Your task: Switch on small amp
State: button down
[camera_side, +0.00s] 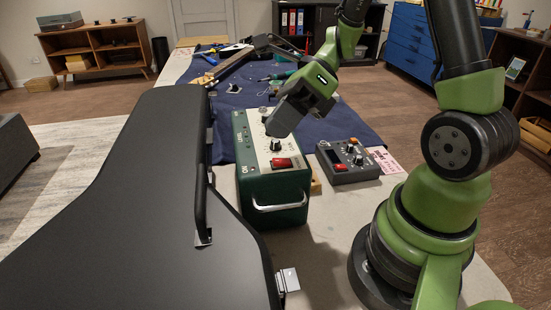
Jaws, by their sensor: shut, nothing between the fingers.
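The small amp (276,189) is a dark green box with a pale top panel and a metal handle on its near side. It stands on the bench near the middle of the camera_side view. Its top carries black knobs and a red switch (281,163) near the front edge. My gripper (273,131) is shut and empty, pointing down over the amp's top panel, just behind the front black knob (277,146). I cannot tell whether its tip touches the panel or a knob. My gripper hides part of the panel. I cannot tell the switch's position.
A grey pedal box (348,163) with knobs and a red part stands right of the amp. A large black guitar case (130,215) with a raised handle lies close on the left. A blue mat (345,125) with tools lies behind. A pink card (385,160) lies right of the pedal.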

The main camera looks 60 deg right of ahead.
aim_at(277, 158)
jog(key=shift+w+a+f, duration=0.1)
jog(key=shift+f, duration=1.05)
jog(key=shift+f, duration=0.15)
dwell(1.1)
jog(key=shift+f, duration=0.25)
jog(key=shift+w+a+f, duration=0.1)
jog(key=shift+f, duration=0.25)
dwell(0.5)
jog(key=shift+r, duration=0.1)
jog(key=shift+r, duration=0.7)
jog(key=shift+s+d+r, duration=0.1)
jog(key=shift+d+r, duration=0.05)
jog(key=shift+r, duration=0.65)
jog(key=shift+s+d+r, duration=0.1)
jog(key=shift+s+r, duration=0.05)
jog(key=shift+r, duration=0.7)
jog(key=shift+s+d+r, duration=0.1)
jog(key=shift+d+r, duration=0.05)
jog(key=shift+r, duration=0.65)
